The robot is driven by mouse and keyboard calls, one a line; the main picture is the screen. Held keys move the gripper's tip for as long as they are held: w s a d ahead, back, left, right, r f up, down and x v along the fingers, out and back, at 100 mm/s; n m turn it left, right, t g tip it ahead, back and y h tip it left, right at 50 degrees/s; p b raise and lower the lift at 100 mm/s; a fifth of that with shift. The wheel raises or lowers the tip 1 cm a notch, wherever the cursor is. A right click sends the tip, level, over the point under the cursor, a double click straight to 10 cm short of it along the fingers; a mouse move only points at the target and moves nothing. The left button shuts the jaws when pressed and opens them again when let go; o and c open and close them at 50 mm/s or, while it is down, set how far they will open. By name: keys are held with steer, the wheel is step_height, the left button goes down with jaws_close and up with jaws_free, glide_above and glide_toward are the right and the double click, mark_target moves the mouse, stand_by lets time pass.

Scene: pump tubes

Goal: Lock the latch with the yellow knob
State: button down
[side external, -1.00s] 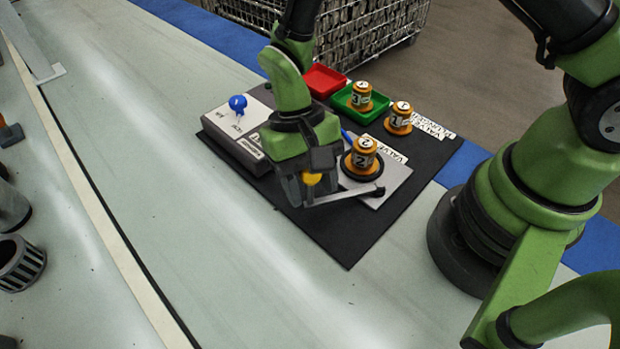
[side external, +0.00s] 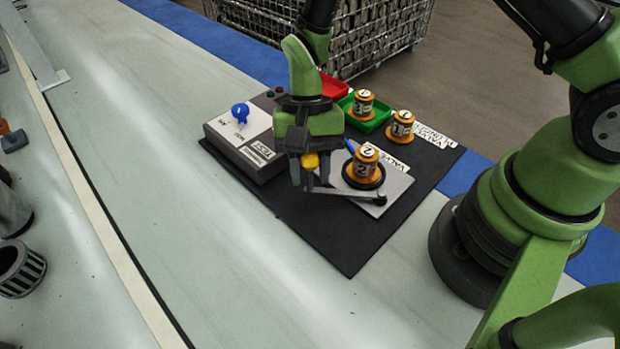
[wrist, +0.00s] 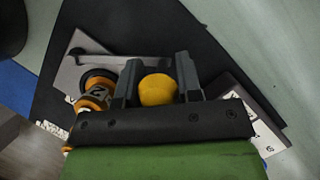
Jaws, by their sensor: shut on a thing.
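My gripper (side external: 305,178) is shut on the yellow knob (side external: 310,160) at the free end of the latch. In the wrist view the yellow knob (wrist: 158,90) sits between the two fingers of my gripper (wrist: 158,78). The latch arm (side external: 345,191) is a grey bar running from the knob to a dark pivot at the right on the grey valve plate (side external: 398,187). The orange valve numbered 2 (side external: 365,165) stands on this plate in a black ring, just behind the latch arm. The wrist view shows part of that valve (wrist: 97,96). The fingers hide part of the latch end.
A grey box (side external: 243,149) with a blue knob (side external: 240,112) stands left of my gripper. Valve 1 (side external: 401,126) stands at the back right; valve 3 (side external: 363,103) is in a green tray (side external: 381,117) beside a red tray (side external: 334,88). The front black mat (side external: 345,245) is clear.

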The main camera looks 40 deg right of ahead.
steer(key=d+m, duration=0.1)
steer(key=w+d+m+t, duration=0.1)
steer(key=w+d+m, duration=0.1)
steer(key=shift+d+m+y, duration=0.2)
steer(key=shift+m+y, duration=0.2)
steer(key=shift+w+d+m+t, duration=0.15)
steer(key=shift+d+m+t, duration=0.25)
steer(key=shift+d+m, duration=0.4)
steer(key=shift+w+d+m+t+y, duration=0.15)
steer(key=shift+d+m+t+y, duration=0.25)
steer(key=shift+d+m, duration=0.8)
steer(key=shift+d, duration=0.1)
steer(key=c, duration=0.9)
jaws_free()
steer(key=v, duration=1)
